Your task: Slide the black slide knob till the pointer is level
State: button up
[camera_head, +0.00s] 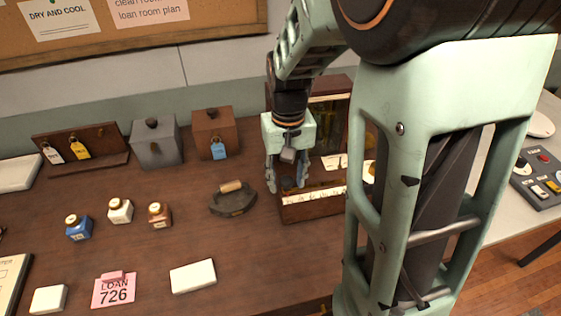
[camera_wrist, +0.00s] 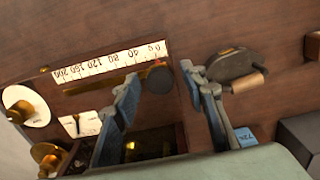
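The black slide knob (camera_head: 287,183) is at the left end of a white scale strip (camera_head: 314,196) on the front of a wooden balance box (camera_head: 309,211). In the wrist view the knob (camera_wrist: 158,80) is beside the zero end of the numbered scale (camera_wrist: 110,65). My gripper (camera_head: 287,185) is open, with its fingers pointing down either side of the knob; the wrist view shows a finger on each side (camera_wrist: 160,72) and gaps around the knob. A small white card with a dark pointer (camera_wrist: 77,123) is in the wrist view; whether it is level is unclear.
An iron with a wooden handle (camera_head: 233,198) lies left of the box. Wooden (camera_head: 213,133) and grey (camera_head: 157,143) boxes stand behind it. Small bottles (camera_head: 120,210) and white blocks (camera_head: 193,276) are farther left and in front. My arm hides the box's right side.

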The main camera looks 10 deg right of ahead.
jog(key=c, duration=0.7)
jog(key=shift+o, duration=0.2)
jog(key=shift+d, duration=0.1)
jog(key=shift+d, duration=1.35)
jog(key=o, duration=0.9)
jog(key=shift+r, duration=0.1)
